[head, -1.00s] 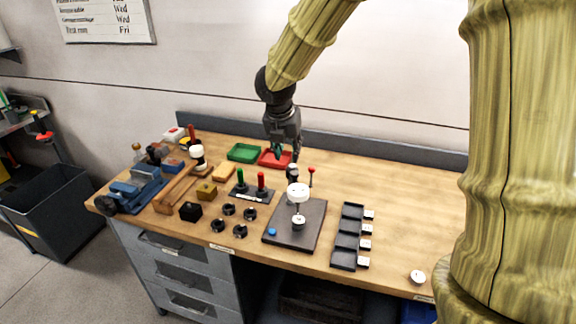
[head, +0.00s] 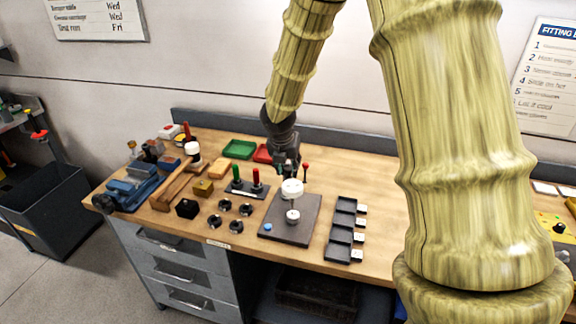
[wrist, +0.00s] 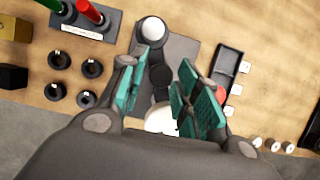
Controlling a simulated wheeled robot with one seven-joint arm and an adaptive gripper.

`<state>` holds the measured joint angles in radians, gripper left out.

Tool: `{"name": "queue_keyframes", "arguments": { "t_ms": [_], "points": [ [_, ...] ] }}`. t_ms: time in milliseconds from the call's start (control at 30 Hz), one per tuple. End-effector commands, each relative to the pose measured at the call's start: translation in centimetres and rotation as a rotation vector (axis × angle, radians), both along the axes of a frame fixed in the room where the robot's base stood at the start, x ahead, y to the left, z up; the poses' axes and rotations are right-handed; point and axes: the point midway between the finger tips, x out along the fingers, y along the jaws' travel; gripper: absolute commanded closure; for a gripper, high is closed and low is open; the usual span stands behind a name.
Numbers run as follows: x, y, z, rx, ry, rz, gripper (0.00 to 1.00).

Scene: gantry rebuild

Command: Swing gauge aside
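The gauge (head: 291,188) is a white round head on a stand over a dark baseplate (head: 282,235), with a smaller white part (head: 292,217) below it. A red-knobbed lever (head: 306,167) stands just behind and right. My gripper (head: 287,168) is directly behind the gauge in the head view; whether they touch is unclear. In the wrist view my gripper (wrist: 166,68) is open, its green-padded fingers apart with dark parts of the fixture seen between them. Two white round parts show there; I cannot tell which is the gauge head. A finger partly covers the red knob (wrist: 221,92).
Green and red pegs (head: 255,178) and several black rings (head: 224,205) lie left of the plate. A black tray rack (head: 343,228) with white cubes stands right. A green tray (head: 238,149) and a red tray (head: 262,153) are behind.

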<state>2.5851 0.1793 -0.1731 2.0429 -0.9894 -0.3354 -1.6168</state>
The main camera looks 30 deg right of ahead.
Motion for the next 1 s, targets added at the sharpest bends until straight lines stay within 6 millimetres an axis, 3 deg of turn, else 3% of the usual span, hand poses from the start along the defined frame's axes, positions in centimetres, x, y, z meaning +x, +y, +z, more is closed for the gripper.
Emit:
{"name": "queue_keyframes", "arguments": {
  "t_ms": [400,600,1000],
  "points": [
    [0.1,-0.15,-0.43,0.0,0.0,0.0,0.67],
    [0.09,-0.14,-0.41,0.0,0.0,0.0,1.0],
    [-0.23,0.36,-0.25,0.0,0.001,0.052,1.0]
  ]
}}
